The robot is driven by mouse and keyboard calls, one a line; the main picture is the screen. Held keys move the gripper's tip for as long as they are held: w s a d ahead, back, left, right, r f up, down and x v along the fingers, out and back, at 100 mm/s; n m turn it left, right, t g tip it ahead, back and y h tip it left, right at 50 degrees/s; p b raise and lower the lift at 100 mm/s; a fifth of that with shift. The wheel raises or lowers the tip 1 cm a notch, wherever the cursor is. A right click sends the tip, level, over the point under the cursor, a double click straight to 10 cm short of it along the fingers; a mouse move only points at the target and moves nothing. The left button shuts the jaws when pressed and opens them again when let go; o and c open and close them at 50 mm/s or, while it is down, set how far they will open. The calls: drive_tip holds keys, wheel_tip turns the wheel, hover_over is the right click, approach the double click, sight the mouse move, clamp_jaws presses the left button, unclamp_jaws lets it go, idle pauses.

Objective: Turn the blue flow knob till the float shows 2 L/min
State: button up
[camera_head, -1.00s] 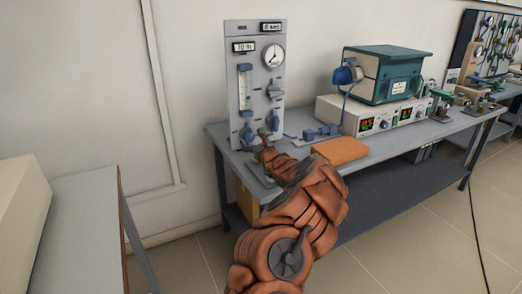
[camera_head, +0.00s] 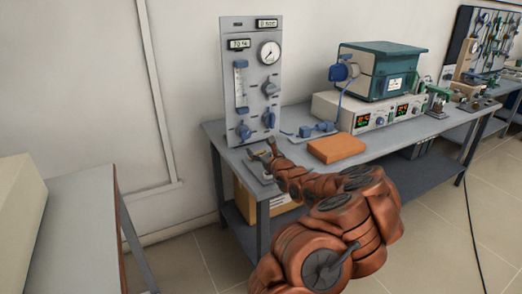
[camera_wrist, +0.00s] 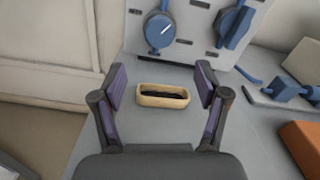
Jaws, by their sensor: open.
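A grey flow panel (camera_head: 257,108) stands upright at the back left of the bench. It carries a clear flow tube (camera_head: 241,85) with a scale; the float's reading is too small to tell. A round blue knob (camera_head: 244,131) sits below the tube. In the wrist view this knob (camera_wrist: 159,30) shows a white pointer line, tilted to the upper right. My gripper (camera_head: 267,150) is open and empty in front of the panel's foot. In the wrist view its fingers (camera_wrist: 161,75) are spread, apart from the knob, which lies beyond them.
A second blue knob (camera_wrist: 234,25) is right of the first. A small wooden tray (camera_wrist: 151,101) with dark contents lies on the bench below the panel. An orange block (camera_head: 336,149) and a green-topped furnace (camera_head: 378,75) are to the right.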

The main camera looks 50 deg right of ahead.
sight(247, 136)
drive_tip(key=shift+s+a, duration=0.2)
drive_tip(key=shift+s, duration=0.2)
drive_tip(key=shift+w+d+r+m+p, duration=0.2)
drive_tip(key=shift+w+m+p, duration=0.1)
drive_tip(key=shift+p, duration=0.85)
drive_tip(key=w+m+p, duration=0.1)
drive_tip(key=p, duration=0.2)
drive_tip(key=shift+d, duration=0.3)
drive_tip(key=shift+w+p, duration=0.4)
drive_tip(key=shift+p, duration=0.35)
drive_tip(key=shift+w+d+f+m+p, duration=0.1)
drive_tip(key=shift+w+f+m+p, duration=0.1)
drive_tip(key=shift+w+m+p, duration=0.45)
drive_tip(key=shift+p+x, duration=0.6)
drive_tip(key=shift+x, duration=3.15)
drive_tip(key=shift+d+f, duration=0.1)
